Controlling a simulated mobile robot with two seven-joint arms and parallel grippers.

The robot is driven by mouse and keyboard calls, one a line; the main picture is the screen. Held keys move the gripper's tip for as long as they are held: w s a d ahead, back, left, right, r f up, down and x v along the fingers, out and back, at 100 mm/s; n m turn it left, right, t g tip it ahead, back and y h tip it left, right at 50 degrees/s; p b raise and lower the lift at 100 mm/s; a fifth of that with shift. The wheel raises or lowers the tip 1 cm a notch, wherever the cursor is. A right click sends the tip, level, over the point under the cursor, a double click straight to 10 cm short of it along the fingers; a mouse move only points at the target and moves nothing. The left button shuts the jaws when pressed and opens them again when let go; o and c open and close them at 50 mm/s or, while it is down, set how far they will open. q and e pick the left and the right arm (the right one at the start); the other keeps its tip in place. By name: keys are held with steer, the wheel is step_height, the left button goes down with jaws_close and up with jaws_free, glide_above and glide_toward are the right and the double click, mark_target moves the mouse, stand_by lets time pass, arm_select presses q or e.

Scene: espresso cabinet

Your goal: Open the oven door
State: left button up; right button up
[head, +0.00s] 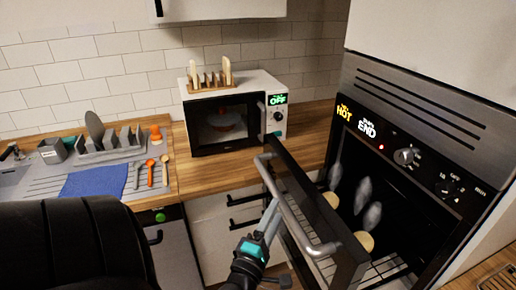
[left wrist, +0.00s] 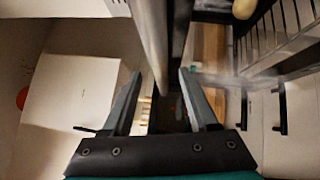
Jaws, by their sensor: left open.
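The oven (head: 420,170) stands at the right in the head view. Its door (head: 318,215) is partly open, tilted out from the top, with the dark interior and rack showing behind it. The grey bar handle (head: 292,213) runs along the door's outer face. My left gripper (head: 271,215) is open beside the handle on the door's outer side. In the left wrist view the open fingers (left wrist: 160,85) point toward the door, and the handle bar (left wrist: 154,45) shows ahead between them. Contact with the handle cannot be told. My right gripper is not in view.
Pale round items (head: 364,241) and grey steam-like puffs (head: 368,200) show at the oven opening. Drawers (head: 218,225) lie below. A sink with a dish rack (head: 108,150) is at the left.

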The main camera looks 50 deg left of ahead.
arm_select(q)
steer(key=b+v, duration=0.1)
steer(key=v, duration=0.9)
steer(key=shift+b, duration=0.3)
steer(key=shift+f, duration=0.1)
steer(key=s+d+f+m+g+h+b, duration=0.1)
steer(key=d+f+m+g+h+b, duration=0.3)
steer(key=f, duration=0.7)
steer(key=s+d+f+m+g+h+b, duration=0.1)
steer(key=d+f+m, duration=0.3)
steer(key=f, duration=0.7)
steer(key=s+d+f+m+g+h+b, duration=0.1)
steer(key=d+f+m+g+h+b, duration=0.1)
steer(key=f+m, duration=0.65)
steer(key=s+f+m+g+b, duration=0.3)
steer(key=s+f+m+g, duration=0.2)
steer(key=s+f, duration=0.5)
steer(key=s+f+m+g+b, duration=0.3)
steer(key=s+f+m+g, duration=0.2)
steer(key=s+f, duration=0.5)
steer(key=shift+s+d+f+h, duration=0.3)
steer(key=shift+d+f, duration=0.05)
steer(key=shift+f, duration=2.4)
